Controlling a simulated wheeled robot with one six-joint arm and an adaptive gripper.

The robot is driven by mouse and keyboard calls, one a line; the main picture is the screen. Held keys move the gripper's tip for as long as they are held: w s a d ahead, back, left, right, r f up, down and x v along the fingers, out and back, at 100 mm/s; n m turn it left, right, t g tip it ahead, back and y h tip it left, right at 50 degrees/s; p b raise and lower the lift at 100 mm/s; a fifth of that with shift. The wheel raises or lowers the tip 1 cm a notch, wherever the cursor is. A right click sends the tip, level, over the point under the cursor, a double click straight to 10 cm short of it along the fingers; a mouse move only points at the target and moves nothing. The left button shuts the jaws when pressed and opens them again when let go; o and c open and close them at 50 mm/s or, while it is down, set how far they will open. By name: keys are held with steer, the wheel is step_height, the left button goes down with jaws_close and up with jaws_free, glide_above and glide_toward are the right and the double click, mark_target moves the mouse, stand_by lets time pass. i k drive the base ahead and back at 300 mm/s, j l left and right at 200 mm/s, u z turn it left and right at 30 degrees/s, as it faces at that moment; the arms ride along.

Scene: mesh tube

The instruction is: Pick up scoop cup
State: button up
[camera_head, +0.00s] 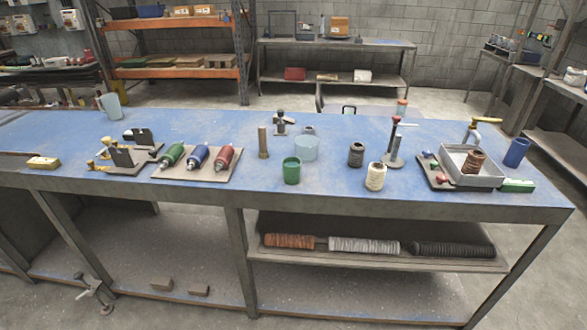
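Several cup-like vessels stand on the blue workbench (330,185), and I cannot tell for sure which is the scoop cup. A green cup (291,174) stands upright near the middle of the front edge. A dark blue cup (515,154) is at the far right, and a pale grey-green cup (113,107) is at the back left, slightly tilted. My gripper is not in view.
A brown cylinder (263,143) stands left of the pale blue vessel. Dark (356,155) and cream (375,178) spools stand right of the green cup.

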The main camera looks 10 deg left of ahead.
mark_target(291, 165)
steer(key=i+j+z, duration=0.4)
steer(key=j, duration=0.2)
steer(key=i+j+z, duration=0.2)
steer(key=j, duration=0.15)
steer(key=i+j+z, duration=0.2)
steer(key=j, duration=0.15)
steer(key=j+z, duration=0.2)
steer(key=j, duration=0.15)
